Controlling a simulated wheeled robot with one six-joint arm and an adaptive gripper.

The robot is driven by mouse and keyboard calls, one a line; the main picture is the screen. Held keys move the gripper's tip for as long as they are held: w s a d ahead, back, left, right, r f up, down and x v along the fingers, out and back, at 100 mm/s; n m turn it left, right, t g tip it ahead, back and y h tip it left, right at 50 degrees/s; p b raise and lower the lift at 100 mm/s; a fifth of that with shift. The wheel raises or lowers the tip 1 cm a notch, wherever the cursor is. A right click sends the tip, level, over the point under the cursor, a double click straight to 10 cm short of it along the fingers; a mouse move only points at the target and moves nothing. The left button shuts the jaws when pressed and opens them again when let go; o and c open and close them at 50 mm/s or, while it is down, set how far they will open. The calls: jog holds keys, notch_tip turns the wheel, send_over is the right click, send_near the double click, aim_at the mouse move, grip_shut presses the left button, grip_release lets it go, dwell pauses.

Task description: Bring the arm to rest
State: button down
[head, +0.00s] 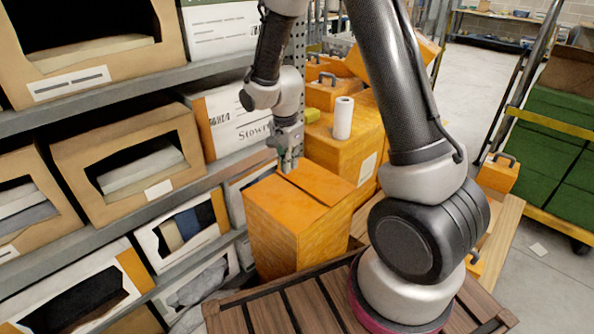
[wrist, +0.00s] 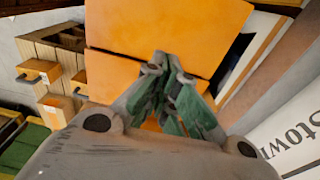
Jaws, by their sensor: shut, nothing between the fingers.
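My gripper (head: 288,160) hangs from my arm in the middle of the head view, pointing down just over an orange box (head: 297,222) with a seam across its top. In the wrist view my gripper (wrist: 168,62) has its greenish finger pads drawn together at the tips, with nothing between them. The orange box top (wrist: 160,30) fills the upper middle of the wrist view, beyond the fingertips. I cannot tell whether the fingertips touch the box.
Shelves with open bins (head: 130,160) and a white carton (head: 235,110) run along the left. A larger orange box (head: 340,140) bears a white roll (head: 343,118). A cart with green crates (head: 550,130) stands at right. Floor (head: 480,80) is clear at the back.

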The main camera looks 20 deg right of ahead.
jog(key=shift+s+a+r, duration=0.25)
jog(key=shift+a+r, duration=0.35)
jog(key=shift+r, duration=0.1)
jog(key=shift+s+a+r, duration=0.25)
jog(key=shift+a+r, duration=0.3)
jog(key=shift+r, duration=0.1)
jog(key=s+d+r+n+t, duration=0.2)
jog(key=s+d+r+n, duration=0.4)
jog(key=s+r, duration=0.5)
jog(key=s+d+r+n+t, duration=0.2)
jog(key=s+d+r+n, duration=0.4)
jog(key=s+r, duration=0.5)
jog(key=shift+s+d+r+n+y, duration=0.25)
jog(key=shift+s+n+y, duration=0.15)
jog(key=shift+s+n, duration=0.4)
